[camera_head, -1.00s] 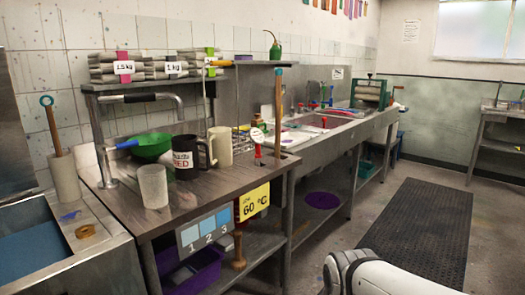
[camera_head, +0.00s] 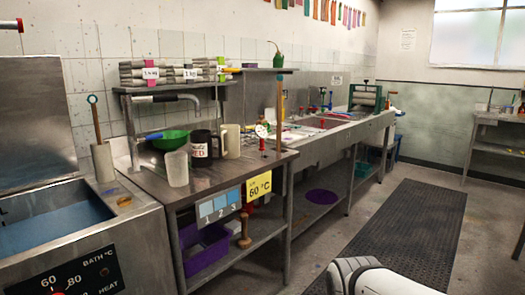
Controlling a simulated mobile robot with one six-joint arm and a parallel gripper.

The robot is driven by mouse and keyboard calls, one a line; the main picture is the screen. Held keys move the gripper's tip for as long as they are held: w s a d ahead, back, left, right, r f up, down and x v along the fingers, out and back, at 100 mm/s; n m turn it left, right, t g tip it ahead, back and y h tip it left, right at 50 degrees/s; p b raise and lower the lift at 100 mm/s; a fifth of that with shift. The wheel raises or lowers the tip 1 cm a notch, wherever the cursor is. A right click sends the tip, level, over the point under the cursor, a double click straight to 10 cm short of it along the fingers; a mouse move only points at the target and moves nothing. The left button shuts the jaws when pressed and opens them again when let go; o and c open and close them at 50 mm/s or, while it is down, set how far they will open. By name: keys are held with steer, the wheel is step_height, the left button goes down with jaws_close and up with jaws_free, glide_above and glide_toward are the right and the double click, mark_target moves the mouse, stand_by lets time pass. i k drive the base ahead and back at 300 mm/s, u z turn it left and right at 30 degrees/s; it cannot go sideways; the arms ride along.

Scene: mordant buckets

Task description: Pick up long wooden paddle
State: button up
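A long upright wooden stick (camera_head: 279,112) with a blue top stands at the right end of the steel counter, and its lower end is hard to make out. A shorter wooden handle (camera_head: 94,121) with a blue ring on top stands in a pale cylinder (camera_head: 103,162) at the left. I cannot tell for sure which of the two is the paddle. A white part of my arm shows at the bottom right, well apart from both. My gripper's fingertips are not visible.
The steel counter (camera_head: 217,174) holds a green bowl (camera_head: 170,139), a dark mug (camera_head: 201,150), a pale mug (camera_head: 232,142) and a clear beaker (camera_head: 177,169). A blue-filled bath (camera_head: 55,225) stands at the left. A purple bin (camera_head: 205,252) sits below. The dark floor mat (camera_head: 405,235) is clear.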

mark_target(280, 78)
steer(key=u, duration=0.35)
steer(key=i, duration=2.15)
steer(key=z, duration=0.6)
steer(key=k, duration=0.9)
steer(key=z, duration=0.15)
steer(key=i, duration=0.9)
steer(key=u, duration=0.05)
